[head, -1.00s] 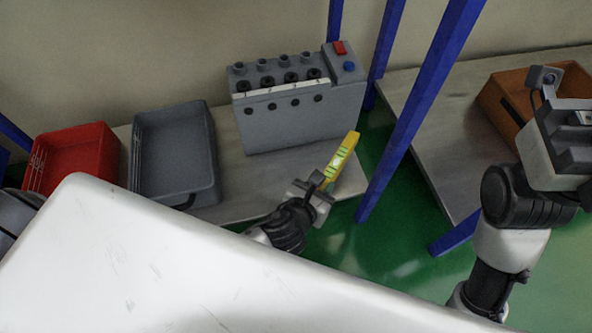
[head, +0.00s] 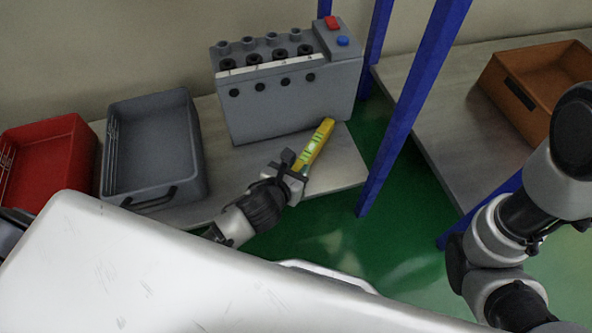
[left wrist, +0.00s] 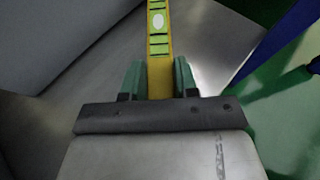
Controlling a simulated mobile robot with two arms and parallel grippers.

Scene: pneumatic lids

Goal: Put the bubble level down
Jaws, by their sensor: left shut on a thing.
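The yellow bubble level (head: 318,144), with green vials, sticks out from my left gripper (head: 299,168) in the head view, at the right end of the grey metal table (head: 235,170). In the left wrist view the level (left wrist: 159,45) stands between the two green-padded fingers of the left gripper (left wrist: 159,82), which is shut on it. The level is over the table top, in front of the grey machine; I cannot tell whether it touches the surface. My right arm shows at the right of the head view, but its gripper is out of the picture.
The grey machine (head: 290,100) with several ports, a red switch and a blue button stands behind the level. A grey bin (head: 150,150) and a red bin (head: 45,165) are to the left. Blue posts (head: 410,110) and a second table (head: 440,120) with an orange bin (head: 535,80) are to the right.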

